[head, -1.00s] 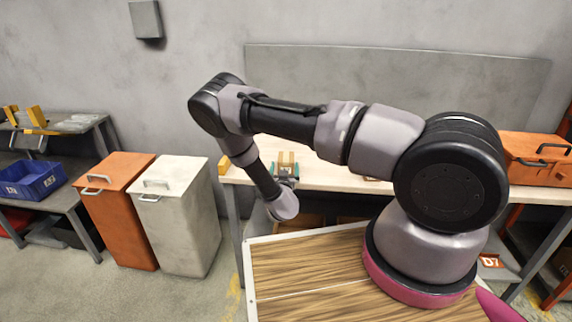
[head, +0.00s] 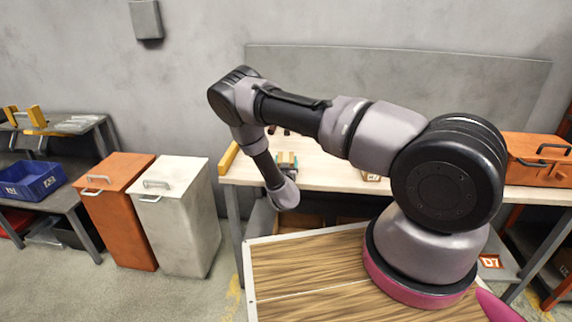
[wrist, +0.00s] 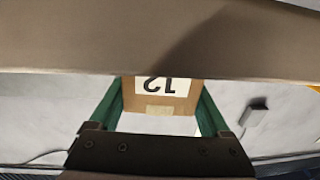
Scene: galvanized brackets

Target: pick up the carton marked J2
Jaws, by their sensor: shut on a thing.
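The carton (wrist: 160,98) is brown cardboard with a white label whose dark print appears upside down and looks like J2. In the wrist view it sits between the two green fingers of my gripper (wrist: 161,108), which are shut on its sides. A broad brownish band hides the carton's upper part in that view. In the head view my gripper (head: 287,160) is small, over the left part of the pale worktable (head: 320,172). My arm partly hides it there, and I cannot tell how high the carton is above the table.
Another small carton (head: 371,177) lies on the worktable, partly behind my arm. A yellow bar (head: 229,158) is at the table's left end. An orange toolbox (head: 538,160) stands at the right. An orange bin (head: 118,205) and a white bin (head: 172,215) stand left of the table.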

